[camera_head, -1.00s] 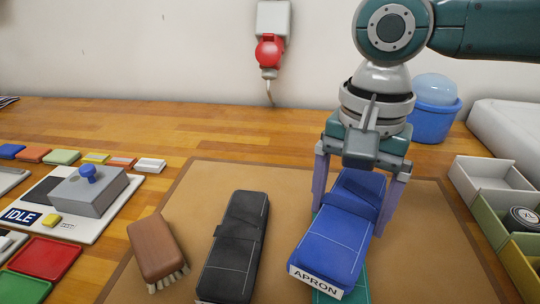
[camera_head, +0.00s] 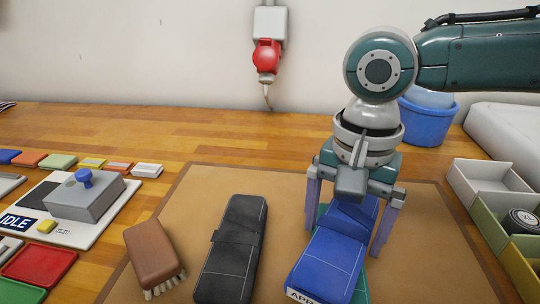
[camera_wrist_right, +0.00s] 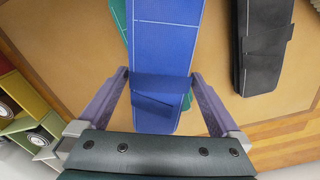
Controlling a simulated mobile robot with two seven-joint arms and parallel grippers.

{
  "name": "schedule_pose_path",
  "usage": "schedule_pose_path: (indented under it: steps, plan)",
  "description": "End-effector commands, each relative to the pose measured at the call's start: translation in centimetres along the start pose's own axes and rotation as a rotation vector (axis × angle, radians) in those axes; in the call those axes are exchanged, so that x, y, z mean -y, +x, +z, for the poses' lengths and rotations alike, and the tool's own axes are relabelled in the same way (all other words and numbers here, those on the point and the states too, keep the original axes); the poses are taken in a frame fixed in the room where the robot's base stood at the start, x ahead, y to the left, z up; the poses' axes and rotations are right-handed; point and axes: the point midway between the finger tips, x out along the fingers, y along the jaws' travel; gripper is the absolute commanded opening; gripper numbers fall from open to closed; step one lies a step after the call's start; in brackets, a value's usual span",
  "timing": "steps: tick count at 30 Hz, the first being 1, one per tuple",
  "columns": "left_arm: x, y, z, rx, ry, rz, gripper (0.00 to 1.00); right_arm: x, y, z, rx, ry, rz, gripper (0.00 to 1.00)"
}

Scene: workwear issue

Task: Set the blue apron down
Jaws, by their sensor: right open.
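The blue apron (camera_head: 327,262) is a folded blue bundle with a white label, partly cut off at the bottom of the head view. It lies on top of a green folded item (camera_head: 360,290), which shows only at its edges. My right gripper (camera_head: 345,228) is open above and astride the apron, one finger on each side. In the right wrist view the apron (camera_wrist_right: 164,60) lies between the spread fingers, with a gap visible beside the fingers. My left gripper is not in view.
A black folded item (camera_head: 232,250) and a brown brush (camera_head: 152,252) lie left of the apron on the brown mat (camera_head: 430,240). Open boxes (camera_head: 490,185) stand at the right. A grey box with a blue knob (camera_head: 85,195) is at the left.

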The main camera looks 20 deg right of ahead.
Motion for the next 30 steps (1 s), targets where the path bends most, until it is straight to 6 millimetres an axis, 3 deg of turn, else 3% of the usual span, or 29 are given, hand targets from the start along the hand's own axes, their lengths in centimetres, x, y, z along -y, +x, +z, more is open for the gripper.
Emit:
schedule_pose_path:
  steps: [16,21,30]
  plan:
    - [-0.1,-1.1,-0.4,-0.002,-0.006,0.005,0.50,0.1,-10.5,-0.1,-0.001,0.000,-0.003,1.00]
    - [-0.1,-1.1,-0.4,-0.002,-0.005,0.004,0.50,0.1,-11.9,0.0,0.000,0.000,-0.002,1.00]
    - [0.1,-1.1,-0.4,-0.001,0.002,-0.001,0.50,0.0,-12.0,0.0,0.000,0.001,-0.001,1.00]
